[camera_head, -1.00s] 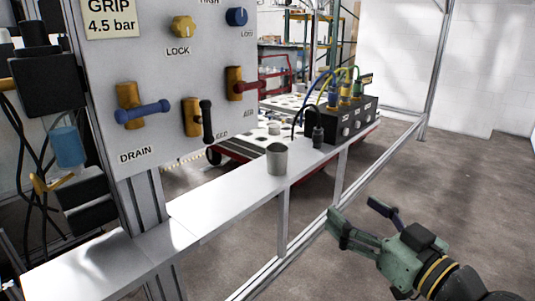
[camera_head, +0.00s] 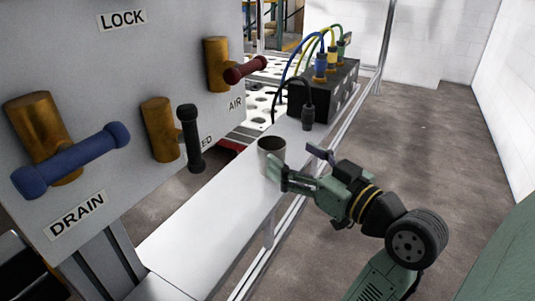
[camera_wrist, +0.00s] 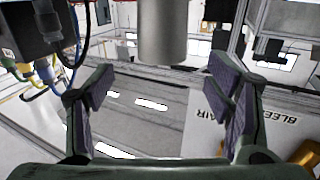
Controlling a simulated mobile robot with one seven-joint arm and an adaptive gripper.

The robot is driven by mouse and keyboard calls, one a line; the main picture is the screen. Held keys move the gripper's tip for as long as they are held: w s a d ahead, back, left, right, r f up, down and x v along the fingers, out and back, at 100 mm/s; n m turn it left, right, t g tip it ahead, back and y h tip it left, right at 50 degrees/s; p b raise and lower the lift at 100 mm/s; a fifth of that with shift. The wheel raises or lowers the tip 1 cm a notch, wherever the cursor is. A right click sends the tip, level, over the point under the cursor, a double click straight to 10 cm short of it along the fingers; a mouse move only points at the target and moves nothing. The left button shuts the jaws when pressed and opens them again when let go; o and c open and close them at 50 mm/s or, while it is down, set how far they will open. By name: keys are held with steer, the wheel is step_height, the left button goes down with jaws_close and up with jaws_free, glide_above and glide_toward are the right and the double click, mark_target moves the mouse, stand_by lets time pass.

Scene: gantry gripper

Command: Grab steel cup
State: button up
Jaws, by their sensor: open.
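The steel cup (camera_head: 270,150) is a grey, open-topped cylinder standing upright on the narrow white ledge (camera_head: 205,222). In the head view my gripper (camera_head: 298,164) is just right of the cup, and one finger overlaps the cup's lower right side. In the wrist view the cup (camera_wrist: 163,32) is at the top middle, beyond the fingertips and between their lines. My gripper (camera_wrist: 165,85) is open there, with a wide empty gap between its padded fingers. I cannot tell whether a finger touches the cup.
A black box (camera_head: 325,95) with blue, yellow and green cables stands farther along the ledge. A grey panel (camera_head: 120,70) with a blue handle (camera_head: 72,160), a black handle (camera_head: 190,138) and a red handle (camera_head: 246,69) rises at left. Open floor (camera_head: 440,140) lies to the right.

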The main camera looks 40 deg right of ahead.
mark_target(271, 143)
steer(key=shift+w+a+p, duration=0.1)
steer(key=shift+w+p, duration=0.75)
steer(key=shift+w, duration=2.75)
steer(key=shift+c, duration=0.5)
steer(key=c, duration=1.2)
